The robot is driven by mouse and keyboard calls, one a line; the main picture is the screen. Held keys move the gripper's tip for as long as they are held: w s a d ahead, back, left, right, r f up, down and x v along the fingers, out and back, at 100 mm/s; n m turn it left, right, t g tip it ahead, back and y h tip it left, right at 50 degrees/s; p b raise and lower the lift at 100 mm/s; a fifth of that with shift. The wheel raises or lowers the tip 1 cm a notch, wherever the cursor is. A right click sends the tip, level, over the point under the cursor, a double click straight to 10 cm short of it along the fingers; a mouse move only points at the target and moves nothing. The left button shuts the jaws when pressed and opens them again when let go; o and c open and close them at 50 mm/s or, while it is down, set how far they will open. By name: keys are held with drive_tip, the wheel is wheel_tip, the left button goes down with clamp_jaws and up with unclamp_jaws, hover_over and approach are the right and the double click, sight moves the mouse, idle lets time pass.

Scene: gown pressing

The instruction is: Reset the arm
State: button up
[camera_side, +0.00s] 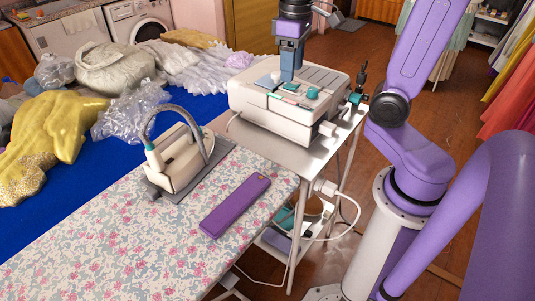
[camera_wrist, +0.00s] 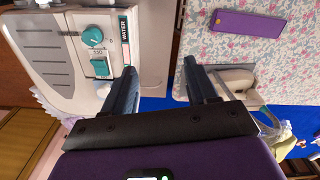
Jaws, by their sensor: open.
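My gripper (camera_side: 288,76) is at the top middle of the side view, fingers pointing down, just over or behind the white steam station. In the wrist view my gripper (camera_wrist: 158,78) has its two dark fingers well apart, with nothing between them. The cream iron (camera_side: 182,160) stands on a grey pad on the floral ironing board (camera_side: 110,240), away from my gripper. The wrist view shows part of the iron (camera_wrist: 237,80) beyond the right finger. Whether the fingertips touch the station cannot be told.
The white steam station (camera_side: 250,100) with teal knobs sits on a metal cart (camera_side: 320,150). A purple strip (camera_side: 235,205) lies on the board. A blue table (camera_side: 40,220) holds yellow cloth (camera_side: 45,135) and plastic-wrapped garments (camera_side: 130,112). A white cable (camera_side: 350,215) hangs beside the cart.

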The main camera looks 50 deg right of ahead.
drive_tip(key=s+a+f+n, duration=0.4)
drive_tip(key=s+n, duration=0.1)
drive_tip(key=s, duration=0.3)
drive_tip(key=s+a+f+n, duration=0.4)
drive_tip(key=s, duration=0.5)
drive_tip(key=shift+s+a+f+n, duration=0.15)
drive_tip(key=shift+a+n, duration=0.1)
drive_tip(key=shift+n, duration=0.15)
